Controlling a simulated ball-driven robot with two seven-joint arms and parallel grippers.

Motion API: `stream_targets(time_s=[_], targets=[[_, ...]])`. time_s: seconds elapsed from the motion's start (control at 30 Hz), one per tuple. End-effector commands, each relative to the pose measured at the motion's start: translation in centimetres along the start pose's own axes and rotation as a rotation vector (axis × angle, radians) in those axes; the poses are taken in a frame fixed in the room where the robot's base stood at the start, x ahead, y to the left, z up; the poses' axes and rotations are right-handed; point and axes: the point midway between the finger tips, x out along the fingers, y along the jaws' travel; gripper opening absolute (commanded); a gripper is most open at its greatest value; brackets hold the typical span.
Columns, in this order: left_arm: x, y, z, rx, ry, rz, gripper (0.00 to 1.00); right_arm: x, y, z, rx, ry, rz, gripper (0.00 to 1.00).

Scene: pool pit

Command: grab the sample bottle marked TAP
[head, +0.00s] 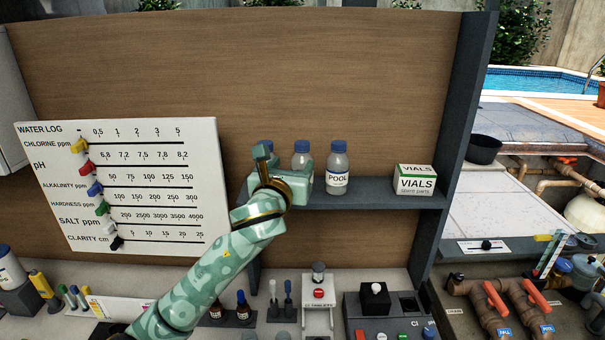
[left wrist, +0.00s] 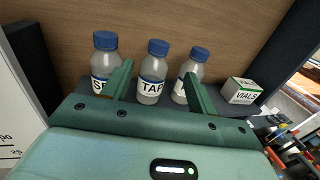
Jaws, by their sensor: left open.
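The TAP bottle (left wrist: 152,72) is a clear bottle with a blue cap and a white label, standing upright on the shelf as the middle of three bottles in the left wrist view. In the head view its upper part (head: 302,155) shows behind my left gripper (head: 269,160), which hides its label. My left gripper, with its fingers also in the left wrist view (left wrist: 158,85), is open and in front of the bottles. Its fingers show on either side of the TAP bottle; I cannot tell if they touch it. My right gripper is not in view.
The POOL bottle (head: 337,168) stands right of TAP; another bottle (left wrist: 104,58) stands left of it. A VIALS box (head: 414,180) sits farther right on the shelf (head: 372,193). The water log board (head: 120,190) is at left.

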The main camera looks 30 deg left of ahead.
Motion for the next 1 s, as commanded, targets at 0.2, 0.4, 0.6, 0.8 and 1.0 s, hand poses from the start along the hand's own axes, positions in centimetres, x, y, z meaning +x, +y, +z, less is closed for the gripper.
stream_targets(time_s=[0.2, 0.4, 0.6, 0.8, 1.0], targets=[[4.7, 0.0, 0.0, -0.002, 0.001, 0.002, 0.59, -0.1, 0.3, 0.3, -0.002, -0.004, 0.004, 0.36], [6.4, 0.0, 0.1, -0.002, 0.0, 0.0, 0.59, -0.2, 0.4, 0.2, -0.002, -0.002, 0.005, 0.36], [9.4, 0.3, 0.3, -0.003, 0.001, 0.002, 0.59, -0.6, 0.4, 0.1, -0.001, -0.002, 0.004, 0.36], [11.2, 0.3, 0.1, 0.0, 0.001, 0.0, 0.59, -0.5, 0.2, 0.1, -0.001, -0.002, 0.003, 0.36], [11.2, 0.3, 0.1, 0.0, 0.001, 0.0, 0.59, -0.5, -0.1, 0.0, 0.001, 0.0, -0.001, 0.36]])
